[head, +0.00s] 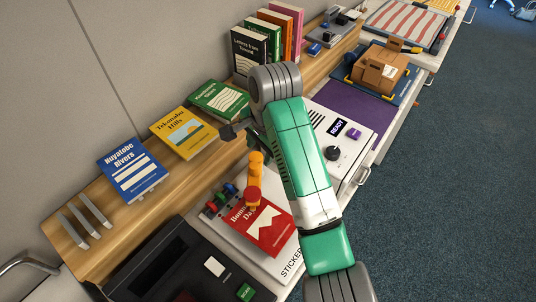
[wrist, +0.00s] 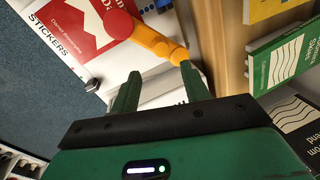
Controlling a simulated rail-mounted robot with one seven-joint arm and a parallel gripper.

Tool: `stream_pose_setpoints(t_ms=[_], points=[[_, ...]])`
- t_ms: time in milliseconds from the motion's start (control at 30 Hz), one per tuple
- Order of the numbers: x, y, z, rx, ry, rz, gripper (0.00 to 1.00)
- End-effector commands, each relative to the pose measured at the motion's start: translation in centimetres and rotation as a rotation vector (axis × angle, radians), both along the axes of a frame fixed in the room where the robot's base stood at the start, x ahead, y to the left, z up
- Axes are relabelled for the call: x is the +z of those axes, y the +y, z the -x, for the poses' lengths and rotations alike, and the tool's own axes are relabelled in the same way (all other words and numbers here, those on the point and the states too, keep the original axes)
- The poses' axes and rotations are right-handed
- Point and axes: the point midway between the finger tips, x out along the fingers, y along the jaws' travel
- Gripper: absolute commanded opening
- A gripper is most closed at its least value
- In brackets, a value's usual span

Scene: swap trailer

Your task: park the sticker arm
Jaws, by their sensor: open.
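The sticker arm (head: 257,170) is orange, with a round red end over the red book (head: 264,232) on the white sticker station (head: 224,222). In the wrist view the orange arm (wrist: 158,44) runs slantwise from the red book (wrist: 88,22) to a rounded end just beyond my fingertips. My gripper (wrist: 158,76) is open, with its two green fingers apart and nothing seen between them. I cannot tell whether a finger touches the arm. In the head view my own arm hides most of the gripper and part of the station.
Blue (head: 133,170), yellow (head: 184,132) and green (head: 219,100) books lie along the wooden ledge (head: 110,210) behind the station. A black device (head: 180,262) stands at front left. A white READY panel (head: 325,138) and a cardboard box (head: 380,70) are to the right.

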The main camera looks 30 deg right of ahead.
Motion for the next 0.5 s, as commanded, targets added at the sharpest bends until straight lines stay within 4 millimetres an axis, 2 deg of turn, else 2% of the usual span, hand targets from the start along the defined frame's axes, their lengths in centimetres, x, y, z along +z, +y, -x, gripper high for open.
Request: stream_pose_setpoints(t_ms=[67,333,500], points=[[-0.4,0.1,-0.1,0.002,-0.001,0.0,0.46],[-5.1,0.4,-1.0,0.003,-0.001,-0.001,0.46],[-7.1,0.6,-1.5,0.004,-0.004,0.001,0.46]])
